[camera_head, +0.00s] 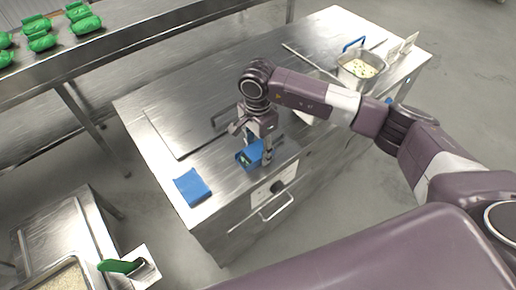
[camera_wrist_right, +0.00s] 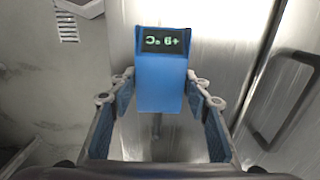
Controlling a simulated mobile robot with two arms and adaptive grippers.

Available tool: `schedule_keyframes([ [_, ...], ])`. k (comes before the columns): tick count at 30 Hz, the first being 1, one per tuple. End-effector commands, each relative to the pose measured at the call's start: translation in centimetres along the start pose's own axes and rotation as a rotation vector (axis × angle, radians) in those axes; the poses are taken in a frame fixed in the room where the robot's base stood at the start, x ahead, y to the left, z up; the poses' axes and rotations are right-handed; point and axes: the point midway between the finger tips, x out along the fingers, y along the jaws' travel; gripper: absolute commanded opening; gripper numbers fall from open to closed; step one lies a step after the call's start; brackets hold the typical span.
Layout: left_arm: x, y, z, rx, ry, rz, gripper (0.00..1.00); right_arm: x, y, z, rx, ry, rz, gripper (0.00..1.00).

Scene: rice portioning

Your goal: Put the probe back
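The probe is a blue block with a dark display, seen in the right wrist view (camera_wrist_right: 160,88) between my finger pads. Its display faces the camera, and a thin stem shows below the block. In the head view the blue body (camera_head: 250,154) is low at my right gripper (camera_head: 256,143), over the counter's front part and partly hidden by the fingers. My right gripper's pads (camera_wrist_right: 160,95) sit close along both sides of the block and appear shut on it. Whether the block touches a holder or the counter is unclear. My left gripper is not in view.
A blue folded cloth or pad (camera_head: 192,187) lies near the counter's (camera_head: 200,90) front left corner. A metal pan of food (camera_head: 360,66) stands at the far right. A green-handled tool (camera_head: 120,266) lies by a rice tray (camera_head: 66,278). Green bundles (camera_head: 86,25) lie on the back shelf.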

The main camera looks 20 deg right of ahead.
Motion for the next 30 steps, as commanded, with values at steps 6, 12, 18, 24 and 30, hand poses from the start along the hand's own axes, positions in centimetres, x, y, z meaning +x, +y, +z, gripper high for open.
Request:
schedule_keyframes([
  [6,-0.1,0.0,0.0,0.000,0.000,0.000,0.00,-0.1,0.0,0.0,0.000,0.000,0.000,0.57],
  [12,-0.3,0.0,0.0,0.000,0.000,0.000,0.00,-0.3,0.0,0.0,0.001,0.000,0.000,0.57],
  [18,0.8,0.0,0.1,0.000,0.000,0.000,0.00,-2.4,-0.2,-0.1,0.000,0.002,-0.006,0.57],
  [24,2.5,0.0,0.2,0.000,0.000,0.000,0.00,-6.8,-0.2,-0.1,-0.001,0.002,-0.007,0.57],
  [30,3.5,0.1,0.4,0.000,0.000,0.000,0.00,-10.5,-0.1,0.0,-0.001,0.001,-0.004,0.57],
])
